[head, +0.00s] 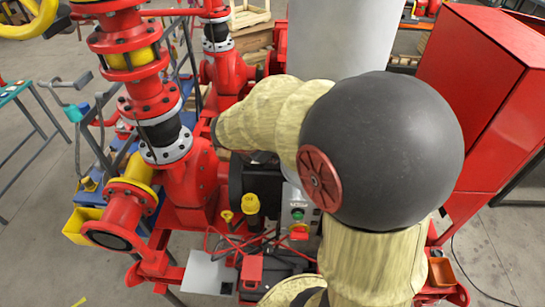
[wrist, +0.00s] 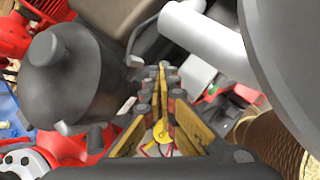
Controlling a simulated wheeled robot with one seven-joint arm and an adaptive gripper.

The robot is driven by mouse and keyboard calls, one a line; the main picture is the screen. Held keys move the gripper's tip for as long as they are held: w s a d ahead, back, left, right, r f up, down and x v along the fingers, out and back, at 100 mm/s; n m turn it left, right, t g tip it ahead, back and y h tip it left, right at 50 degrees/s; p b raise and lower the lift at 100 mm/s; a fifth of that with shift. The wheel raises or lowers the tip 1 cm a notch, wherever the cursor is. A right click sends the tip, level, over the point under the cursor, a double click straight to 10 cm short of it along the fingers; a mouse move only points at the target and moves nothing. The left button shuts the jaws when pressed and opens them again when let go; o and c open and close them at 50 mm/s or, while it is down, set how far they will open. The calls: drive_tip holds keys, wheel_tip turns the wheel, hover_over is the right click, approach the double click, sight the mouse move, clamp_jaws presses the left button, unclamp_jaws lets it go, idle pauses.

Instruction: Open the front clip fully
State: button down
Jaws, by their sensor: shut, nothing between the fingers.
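My gripper (wrist: 162,78) shows in the wrist view with its yellow fingers together and nothing between them. In the head view it is hidden behind my arm. A dark grey rounded housing (wrist: 70,80) stands to the left of the fingers in the wrist view, apart from them. Small metal parts show at its lower edge and on its right side. I cannot tell whether one of them is the front clip, or how far open the clip is.
Red pump pipework (head: 195,185) with flanges stands left of my arm in the head view. A control box with green and red buttons (head: 299,215) and yellow caps (head: 250,204) are close below. A red cabinet (head: 490,90) stands at the right.

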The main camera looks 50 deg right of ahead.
drive_tip(key=shift+s+f+b, duration=0.3)
drive_tip(key=shift+s+f, duration=0.15)
drive_tip(key=shift+f, duration=0.3)
drive_tip(key=shift+w, duration=0.2)
drive_tip(key=shift+w+r, duration=0.15)
drive_tip(key=shift+w, duration=0.5)
drive_tip(key=shift+p, duration=0.3)
